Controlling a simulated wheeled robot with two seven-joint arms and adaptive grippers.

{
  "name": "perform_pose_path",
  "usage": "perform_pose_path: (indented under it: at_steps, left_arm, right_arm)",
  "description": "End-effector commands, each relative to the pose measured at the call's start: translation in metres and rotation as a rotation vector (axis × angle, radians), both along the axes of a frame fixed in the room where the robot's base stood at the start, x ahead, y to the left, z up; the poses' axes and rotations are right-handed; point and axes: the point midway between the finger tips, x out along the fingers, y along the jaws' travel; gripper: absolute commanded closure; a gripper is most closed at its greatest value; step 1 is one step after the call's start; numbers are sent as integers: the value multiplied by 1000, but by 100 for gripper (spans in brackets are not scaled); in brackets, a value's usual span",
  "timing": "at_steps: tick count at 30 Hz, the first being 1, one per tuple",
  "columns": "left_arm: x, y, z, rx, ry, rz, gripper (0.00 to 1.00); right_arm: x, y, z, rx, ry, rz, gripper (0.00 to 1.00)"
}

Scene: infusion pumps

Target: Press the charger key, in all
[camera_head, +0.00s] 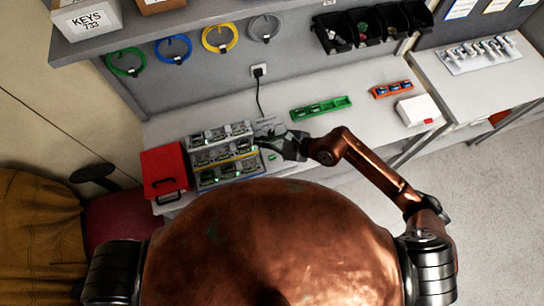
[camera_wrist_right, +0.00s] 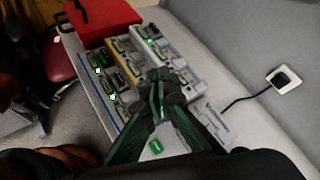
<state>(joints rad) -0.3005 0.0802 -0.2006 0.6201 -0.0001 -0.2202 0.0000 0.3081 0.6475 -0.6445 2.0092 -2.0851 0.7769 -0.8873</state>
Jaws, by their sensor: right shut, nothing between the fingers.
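A pale grey unit (camera_head: 268,125) with a cable to the wall socket stands on the bench right of several pumps (camera_head: 222,155); I take it for the charger. No key on it can be made out clearly. A small green patch (camera_head: 271,157) lies on a pale surface nearby and also shows in the right wrist view (camera_wrist_right: 156,147). My right gripper (camera_head: 283,146) is shut and empty, over the right end of the pumps. In the right wrist view its fingertips (camera_wrist_right: 158,82) hide part of the pumps; contact cannot be told. My left gripper is out of view.
A red case (camera_head: 163,171) stands left of the pumps. The black cable (camera_head: 259,95) hangs from the wall socket (camera_head: 259,70). A green tray (camera_head: 321,108), an orange tray (camera_head: 392,89) and a white box (camera_head: 417,110) lie to the right, with bare bench between them.

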Motion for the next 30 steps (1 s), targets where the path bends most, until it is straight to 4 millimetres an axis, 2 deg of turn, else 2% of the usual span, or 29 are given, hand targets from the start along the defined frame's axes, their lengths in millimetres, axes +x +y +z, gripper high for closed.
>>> perform_pose_path:
  at_steps: [1, 3, 7, 23, 30]
  left_arm:
    - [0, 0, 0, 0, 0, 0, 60]
    - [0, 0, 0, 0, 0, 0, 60]
    - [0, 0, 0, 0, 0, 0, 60]
    - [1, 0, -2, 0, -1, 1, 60]
    - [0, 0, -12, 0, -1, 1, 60]
  right_arm:
    - [5, -10, -17, -90, -28, 20, 100]
    - [10, -24, -36, -193, -56, 39, 100]
    - [16, -40, -55, -301, -82, 59, 100]
    - [17, -44, -63, -326, -86, 63, 100]
    - [17, -43, -82, -324, -84, 62, 100]
